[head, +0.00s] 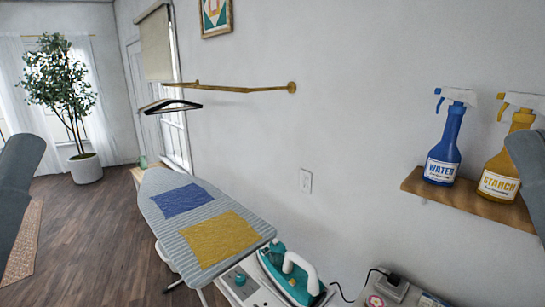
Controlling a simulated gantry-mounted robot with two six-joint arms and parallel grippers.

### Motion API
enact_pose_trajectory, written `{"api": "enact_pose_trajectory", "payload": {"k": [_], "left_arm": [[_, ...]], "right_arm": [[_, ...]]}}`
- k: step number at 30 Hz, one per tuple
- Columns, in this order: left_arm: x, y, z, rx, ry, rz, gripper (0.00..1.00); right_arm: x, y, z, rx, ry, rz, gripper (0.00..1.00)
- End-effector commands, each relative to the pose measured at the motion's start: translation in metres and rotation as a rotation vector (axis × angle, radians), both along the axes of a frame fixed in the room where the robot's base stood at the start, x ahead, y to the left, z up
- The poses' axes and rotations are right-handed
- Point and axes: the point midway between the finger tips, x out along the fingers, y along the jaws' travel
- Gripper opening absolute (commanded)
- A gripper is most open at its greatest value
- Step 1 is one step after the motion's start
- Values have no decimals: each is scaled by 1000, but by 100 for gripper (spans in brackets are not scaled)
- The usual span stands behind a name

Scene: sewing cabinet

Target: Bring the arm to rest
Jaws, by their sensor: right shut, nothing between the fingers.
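Only grey rounded parts of my two arms show, one at the left edge and one at the right edge of the head view. No fingers of either gripper can be seen. The right arm part covers a bit of the yellow starch bottle (497,170). No object is seen held.
An ironing board (165,178) carries a blue cloth (183,199) and a yellow cloth (221,238). A teal iron (283,280) stands at its near end. A wall shelf (470,205) holds the starch and a blue water bottle (444,150). A hanger (170,106) hangs from a rail (240,89).

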Motion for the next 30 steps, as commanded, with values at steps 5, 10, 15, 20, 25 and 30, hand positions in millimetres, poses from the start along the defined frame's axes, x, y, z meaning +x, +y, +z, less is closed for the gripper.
{"api": "enact_pose_trajectory", "payload": {"k": [5, 10, 15, 20, 25, 30], "left_arm": [[1, 0, 105, 0, 2, 0, 50], [1, 0, 188, 0, 2, 0, 50], [1, 0, 268, 0, 2, 0, 50], [1, 0, 316, 0, 2, 0, 50], [1, 0, 327, 0, 3, 0, 50], [1, 0, 323, 0, 3, 0, 50]], "right_arm": [[1, -1, 105, 1, 3, -1, 0], [2, -1, 188, 2, 4, -2, 0], [2, -1, 267, 2, 4, -2, 0], [2, -1, 315, 2, 5, -2, 0], [2, -1, 326, 2, 5, -2, 0], [2, -1, 322, 3, 5, -3, 0]]}}
